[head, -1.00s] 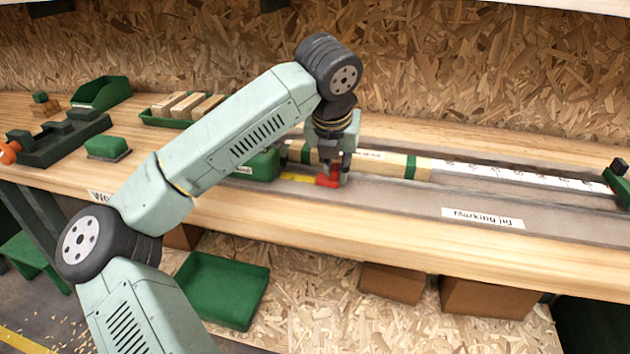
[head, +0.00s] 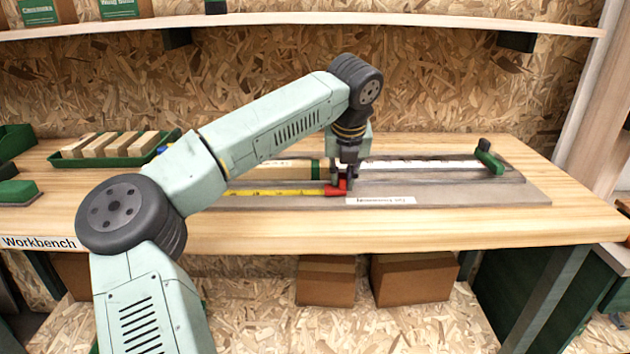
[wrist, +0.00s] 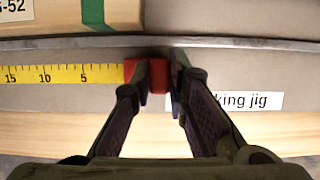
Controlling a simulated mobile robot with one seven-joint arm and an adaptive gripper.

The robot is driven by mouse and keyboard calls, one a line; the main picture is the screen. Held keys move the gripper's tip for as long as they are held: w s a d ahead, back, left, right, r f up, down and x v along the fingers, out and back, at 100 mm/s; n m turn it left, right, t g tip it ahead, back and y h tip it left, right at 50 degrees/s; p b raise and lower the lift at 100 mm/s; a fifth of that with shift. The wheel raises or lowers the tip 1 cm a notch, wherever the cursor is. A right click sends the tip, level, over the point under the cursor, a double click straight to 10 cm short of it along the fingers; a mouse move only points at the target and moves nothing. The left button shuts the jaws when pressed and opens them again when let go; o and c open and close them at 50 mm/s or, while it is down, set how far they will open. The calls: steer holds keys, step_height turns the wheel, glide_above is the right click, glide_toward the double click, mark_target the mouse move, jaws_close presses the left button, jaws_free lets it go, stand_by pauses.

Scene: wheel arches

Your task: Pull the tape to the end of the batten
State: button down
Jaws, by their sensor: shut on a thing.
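The yellow tape (head: 275,191) is drawn out along the front of the marking jig (head: 480,192). It also shows in the wrist view (wrist: 62,75), with marks 5, 10 and 15 running leftward. My gripper (head: 344,189) is shut on the red tape end (wrist: 148,75). The wooden batten (head: 290,168) lies behind the tape, with a green band (head: 316,168) near its right end. In the wrist view the batten (wrist: 58,20) and its green band (wrist: 94,14) lie left of the gripper. The tape's case is hidden behind my arm.
A white scale strip (head: 425,165) continues right of the batten to a green-and-black stop (head: 488,156). The jig right of my gripper is clear. A green tray of wooden blocks (head: 115,148) stands at the left. A shelf (head: 400,22) runs overhead.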

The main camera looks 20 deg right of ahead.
steer(key=shift+s+d, duration=0.2)
steer(key=shift+d, duration=0.35)
steer(key=shift+s+d, duration=0.15)
steer(key=shift+d, duration=0.35)
steer(key=c, duration=1.8)
jaws_free()
steer(key=shift+c, duration=0.2)
steer(key=v, duration=1.2)
